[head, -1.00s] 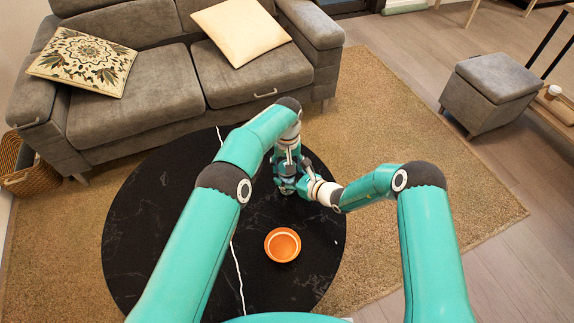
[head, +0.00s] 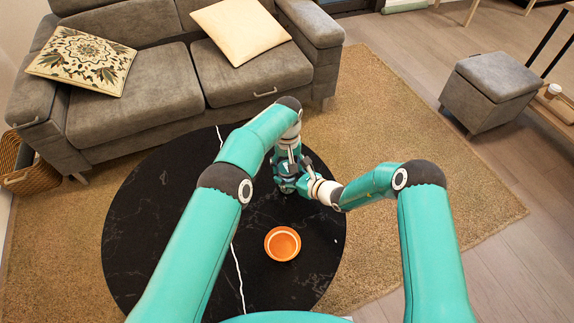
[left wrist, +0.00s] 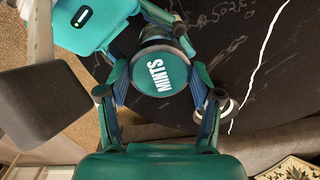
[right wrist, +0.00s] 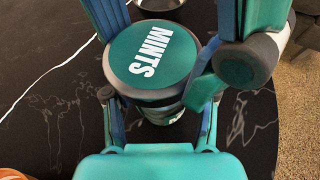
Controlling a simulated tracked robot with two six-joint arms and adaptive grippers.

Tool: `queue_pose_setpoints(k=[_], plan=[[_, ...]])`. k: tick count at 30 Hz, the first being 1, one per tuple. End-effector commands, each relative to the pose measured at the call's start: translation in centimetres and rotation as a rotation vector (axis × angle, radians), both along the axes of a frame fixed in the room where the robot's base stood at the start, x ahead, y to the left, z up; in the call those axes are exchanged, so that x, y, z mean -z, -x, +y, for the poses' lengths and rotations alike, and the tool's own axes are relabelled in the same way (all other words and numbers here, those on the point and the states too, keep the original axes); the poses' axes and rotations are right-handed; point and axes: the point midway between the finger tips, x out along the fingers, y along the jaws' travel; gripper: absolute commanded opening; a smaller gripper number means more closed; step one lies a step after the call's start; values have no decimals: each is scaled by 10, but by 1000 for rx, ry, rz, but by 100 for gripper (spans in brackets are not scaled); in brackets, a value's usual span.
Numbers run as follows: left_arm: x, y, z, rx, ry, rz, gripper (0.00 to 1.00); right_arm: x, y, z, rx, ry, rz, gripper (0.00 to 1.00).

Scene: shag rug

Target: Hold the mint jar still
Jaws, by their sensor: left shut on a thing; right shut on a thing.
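The mint jar has a round teal lid with white "MINTS" lettering and a dark rim. It stands between my two grippers; its lid (left wrist: 160,75) shows in the left wrist view, and the lid (right wrist: 150,55) and a little of the body show in the right wrist view. In the head view my arms mostly hide the jar. My left gripper (head: 287,172) comes from above, its fingers on both sides of the lid, shut on it. My right gripper (head: 303,187) reaches in from the right, shut around the jar's body below the lid.
An orange bowl (head: 282,243) sits on the round black table (head: 180,240), nearer to me than the jar. A white line crosses the tabletop. A grey sofa (head: 160,80) stands behind the table, and a grey ottoman (head: 490,90) at the right. The table's left side is clear.

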Motion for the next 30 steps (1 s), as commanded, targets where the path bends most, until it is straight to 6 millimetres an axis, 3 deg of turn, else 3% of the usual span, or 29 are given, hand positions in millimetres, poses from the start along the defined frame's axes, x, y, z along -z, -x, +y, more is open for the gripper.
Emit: queue_pose_setpoints(k=[30], plan=[[-26, 0, 0, 0, 1, -2, 23, 0, 0, 0, 1, -1, 0, 0]])
